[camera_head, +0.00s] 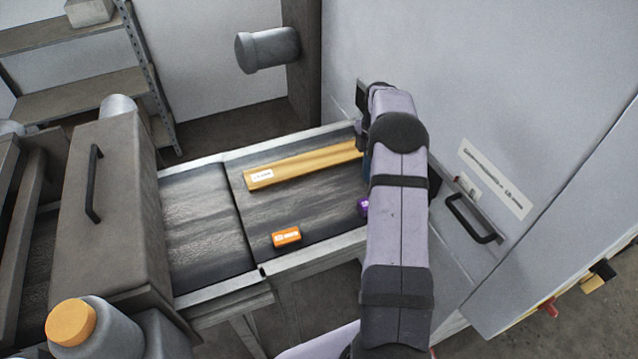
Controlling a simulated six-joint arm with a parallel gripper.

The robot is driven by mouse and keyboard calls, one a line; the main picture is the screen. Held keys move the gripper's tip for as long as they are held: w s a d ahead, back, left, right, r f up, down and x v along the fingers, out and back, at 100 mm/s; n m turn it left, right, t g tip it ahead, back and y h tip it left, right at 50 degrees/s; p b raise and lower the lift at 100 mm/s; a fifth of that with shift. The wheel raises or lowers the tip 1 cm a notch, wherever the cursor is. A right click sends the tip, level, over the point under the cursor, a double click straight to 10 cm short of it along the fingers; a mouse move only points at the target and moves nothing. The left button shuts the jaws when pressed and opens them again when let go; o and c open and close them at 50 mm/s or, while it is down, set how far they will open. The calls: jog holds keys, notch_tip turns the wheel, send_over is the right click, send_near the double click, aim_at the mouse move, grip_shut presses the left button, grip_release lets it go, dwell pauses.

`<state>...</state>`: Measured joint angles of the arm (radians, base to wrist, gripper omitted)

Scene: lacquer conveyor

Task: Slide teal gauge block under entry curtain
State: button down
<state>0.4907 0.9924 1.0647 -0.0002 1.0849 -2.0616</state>
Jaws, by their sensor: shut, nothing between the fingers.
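The conveyor's dark belt (205,225) runs across the middle of the view toward the large pale cabinet (560,110) on the right. My raised arm covers the belt's right end, and my gripper is hidden behind it. I cannot see its fingers. A small sliver of blue (367,165) shows at the arm's left edge; I cannot tell whether it is the teal gauge block or part of my wrist. No entry curtain can be made out. Where the belt meets the cabinet is hidden.
A long yellow bar (310,162) lies along the belt's far side. A small orange block (286,237) lies near its front edge. A purple object (363,205) is partly hidden by my arm. A brown housing (120,220) stands over the belt at left. The belt between is clear.

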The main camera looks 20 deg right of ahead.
jog(key=shift+a, duration=0.4)
jog(key=a, duration=0.1)
jog(key=a+r, duration=0.1)
jog(key=shift+w+a+b, duration=0.1)
jog(key=shift+a+b, duration=0.3)
jog(key=w+r+n+b, duration=0.1)
jog(key=r+n, duration=0.3)
jog(key=n, duration=1.2)
jog(key=w+r+n, duration=0.2)
jog(key=r+n, duration=0.2)
jog(key=n, duration=1.2)
jog(key=shift+w+a+r+n+b, duration=0.2)
jog(key=shift+w+r+n+b, duration=0.1)
jog(key=shift+r+n+b, duration=0.1)
